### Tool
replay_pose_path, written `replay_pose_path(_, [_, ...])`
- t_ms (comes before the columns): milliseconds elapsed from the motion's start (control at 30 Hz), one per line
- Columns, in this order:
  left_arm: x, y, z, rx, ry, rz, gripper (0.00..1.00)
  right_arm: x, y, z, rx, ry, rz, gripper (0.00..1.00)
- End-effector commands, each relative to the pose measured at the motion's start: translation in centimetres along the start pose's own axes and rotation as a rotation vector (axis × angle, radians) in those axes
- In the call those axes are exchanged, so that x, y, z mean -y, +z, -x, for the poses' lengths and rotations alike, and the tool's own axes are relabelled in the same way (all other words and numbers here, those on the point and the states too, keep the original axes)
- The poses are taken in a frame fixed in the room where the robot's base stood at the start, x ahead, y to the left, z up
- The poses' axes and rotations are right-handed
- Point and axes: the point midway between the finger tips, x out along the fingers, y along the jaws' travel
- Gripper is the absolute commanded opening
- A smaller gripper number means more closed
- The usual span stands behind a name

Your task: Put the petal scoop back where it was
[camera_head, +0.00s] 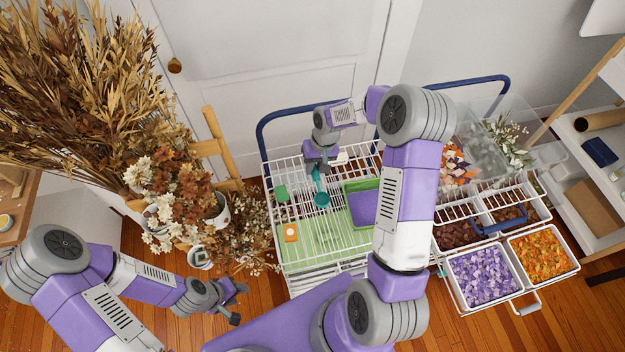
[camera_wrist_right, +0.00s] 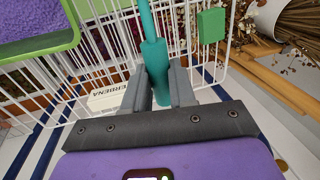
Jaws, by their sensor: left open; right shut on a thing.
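The petal scoop (camera_head: 321,198) is teal, with a round cup at its lower end and a long handle. My right gripper (camera_head: 319,163) is shut on its handle above the wire-topped cart (camera_head: 307,160). In the right wrist view the teal handle (camera_wrist_right: 154,55) runs between the fingers of the right gripper (camera_wrist_right: 158,88). Whether the scoop touches the cart is unclear. My left gripper (camera_head: 235,302) is open and empty at the lower left, over the floor, apart from the cart.
A green tray with purple filling (camera_head: 348,190) and a green block (camera_head: 281,193) are on the cart. Drawers of purple (camera_head: 482,276) and orange petals (camera_head: 541,255) stick out at right. Dried flowers (camera_head: 85,85) crowd the left. A box lettered "ERBENA" (camera_wrist_right: 108,101) shows in the wrist view.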

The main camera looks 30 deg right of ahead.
Motion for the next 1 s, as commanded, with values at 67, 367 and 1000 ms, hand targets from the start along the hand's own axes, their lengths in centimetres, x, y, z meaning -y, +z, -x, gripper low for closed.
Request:
replay_pose_path(67, [0.1, 0.0, -0.1, 0.001, 0.0, 0.0, 0.43, -0.3, 0.1, -1.8, 0.004, 0.0, 0.001, 0.0])
replay_pose_path(367, [0.1, 0.0, -0.1, 0.0, 0.0, 0.0, 0.43, -0.9, 0.1, -4.7, 0.001, 0.001, 0.002, 0.0])
replay_pose_path(1000, [0.2, 0.0, -0.4, 0.0, 0.0, 0.0, 0.43, -1.4, 0.1, -7.8, -0.001, 0.001, 0.002, 0.31])
